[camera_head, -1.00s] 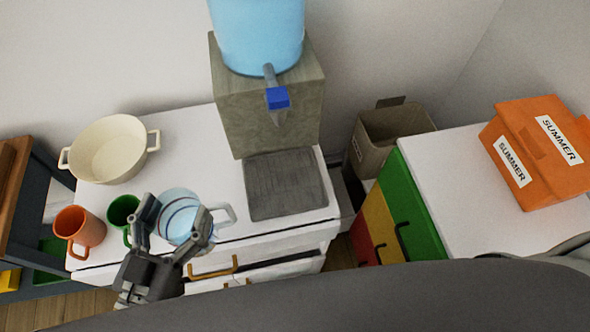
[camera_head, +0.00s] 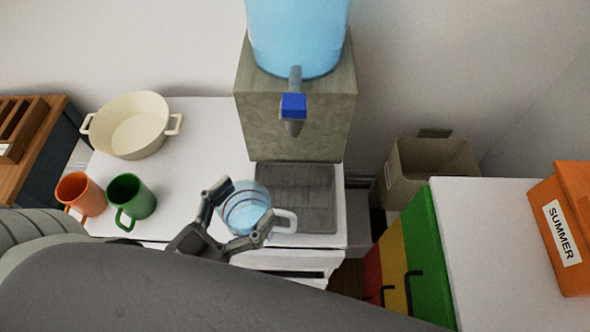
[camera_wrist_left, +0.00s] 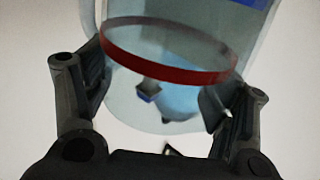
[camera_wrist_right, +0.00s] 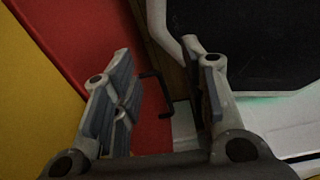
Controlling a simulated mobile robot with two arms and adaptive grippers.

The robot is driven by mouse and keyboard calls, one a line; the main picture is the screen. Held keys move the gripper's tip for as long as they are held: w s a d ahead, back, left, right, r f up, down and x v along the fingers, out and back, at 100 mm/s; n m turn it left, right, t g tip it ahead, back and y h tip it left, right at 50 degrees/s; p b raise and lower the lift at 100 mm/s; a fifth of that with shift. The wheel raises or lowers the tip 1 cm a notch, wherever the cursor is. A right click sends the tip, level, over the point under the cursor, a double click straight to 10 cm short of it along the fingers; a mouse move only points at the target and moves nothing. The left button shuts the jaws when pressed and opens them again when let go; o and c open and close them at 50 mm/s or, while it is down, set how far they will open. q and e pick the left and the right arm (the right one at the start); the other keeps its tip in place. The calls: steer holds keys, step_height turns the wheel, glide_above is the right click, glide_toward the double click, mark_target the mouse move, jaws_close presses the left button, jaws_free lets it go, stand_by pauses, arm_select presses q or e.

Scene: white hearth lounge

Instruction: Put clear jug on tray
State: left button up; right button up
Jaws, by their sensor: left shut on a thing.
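The clear jug (camera_head: 246,207) has dark red bands and a pale handle on its right. My left gripper (camera_head: 243,203) is shut on the jug's body, with one finger on each side. The left wrist view shows the jug's clear wall and red band (camera_wrist_left: 165,50) between the fingers. The grey tray (camera_head: 318,190) lies flat on the white counter in front of the water dispenser. In the head view the jug overlaps the tray's left front part; its height above it is unclear. My right gripper (camera_wrist_right: 160,85) is open and empty, seen only in its wrist view.
The dispenser (camera_head: 295,110) with its blue tap stands behind the tray. Green (camera_head: 133,200) and orange (camera_head: 82,195) mugs and a cream pot (camera_head: 130,125) stand at the left. A cardboard box (camera_head: 430,165) and a coloured cabinet (camera_head: 420,250) are at the right.

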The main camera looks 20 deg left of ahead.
arm_select(q)
steer(key=shift+w+d+f+b, duration=0.1)
steer(key=shift+w+f+b, duration=0.1)
steer(key=shift+w+b, duration=0.3)
steer(key=shift+w+d+r+p, duration=0.2)
steer(key=shift+w+r+p, duration=0.3)
steer(key=shift+p, duration=0.1)
steer(key=w+d+f+p, duration=0.1)
steer(key=w+d+f, duration=0.1)
steer(key=w, duration=0.3)
steer(key=w+d+f+p, duration=0.1)
steer(key=w+d+f, duration=0.1)
steer(key=w, duration=0.4)
arm_select(e)
steer(key=shift+d+r, duration=0.35)
steer(key=shift+r, duration=0.5)
arm_select(q)
steer(key=shift+s, duration=0.1)
steer(key=o, duration=1.6)
steer(key=shift+f, duration=0.15)
steer(key=shift+o, duration=0.2)
arm_select(e)
steer(key=shift+f, duration=0.1)
